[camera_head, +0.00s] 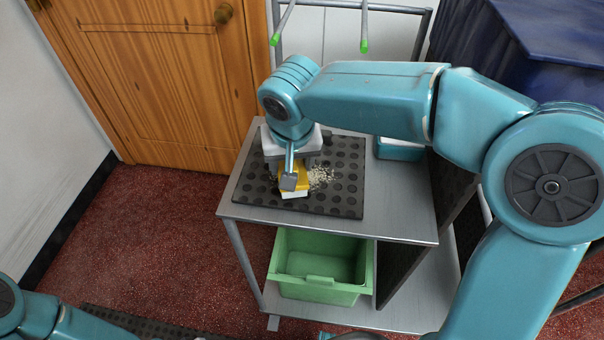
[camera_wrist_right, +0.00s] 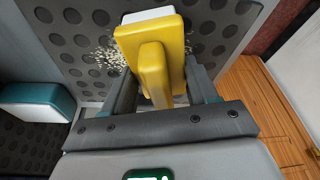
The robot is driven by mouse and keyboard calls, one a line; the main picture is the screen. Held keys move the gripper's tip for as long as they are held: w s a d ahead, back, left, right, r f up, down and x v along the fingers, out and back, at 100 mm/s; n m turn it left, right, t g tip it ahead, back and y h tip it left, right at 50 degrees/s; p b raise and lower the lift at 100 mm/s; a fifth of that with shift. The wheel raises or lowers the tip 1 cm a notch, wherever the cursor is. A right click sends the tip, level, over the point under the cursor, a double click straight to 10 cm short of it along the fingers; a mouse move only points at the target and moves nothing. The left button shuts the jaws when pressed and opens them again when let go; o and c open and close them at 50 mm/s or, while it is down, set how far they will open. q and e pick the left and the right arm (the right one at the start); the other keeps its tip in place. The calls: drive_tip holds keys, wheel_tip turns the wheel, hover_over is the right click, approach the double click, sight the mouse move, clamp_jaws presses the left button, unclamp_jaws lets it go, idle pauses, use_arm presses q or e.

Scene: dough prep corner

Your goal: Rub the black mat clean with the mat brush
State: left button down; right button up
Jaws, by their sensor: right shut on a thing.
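The black mat (camera_head: 342,203) with raised round dots lies on the metal table; it also fills the upper part of the right wrist view (camera_wrist_right: 75,15). A patch of pale crumbs (camera_head: 321,177) lies on it, right beside the brush, and shows in the wrist view (camera_wrist_right: 103,60). The mat brush (camera_head: 297,186) is yellow with a white bristle side. My right gripper (camera_head: 289,176) is shut on its yellow handle (camera_wrist_right: 153,68), over the mat's front left part. I cannot tell whether the bristles touch the mat. Only part of my left arm shows at lower left; its gripper is out of view.
A teal and white block (camera_head: 400,149) stands on the metal table (camera_head: 398,205) right of the mat. A green bin (camera_head: 318,270) sits on the shelf below. A wooden door (camera_head: 165,85) is behind left, and a dark blue bulk (camera_head: 470,45) behind right. Red floor is open at left.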

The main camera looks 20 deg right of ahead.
drive_tip(key=shift+s+d+b, duration=0.4)
drive_tip(key=shift+s+d, duration=0.1)
drive_tip(key=shift+d, duration=0.3)
drive_tip(key=shift+s+d, duration=0.5)
drive_tip(key=shift+d, duration=0.15)
drive_tip(key=shift+f, duration=0.15)
drive_tip(key=shift+f+b, duration=0.55)
drive_tip(key=shift+b, duration=0.25)
drive_tip(key=shift+s+d+r, duration=0.1)
drive_tip(key=shift+s+d, duration=0.6)
drive_tip(key=shift+d, duration=0.35)
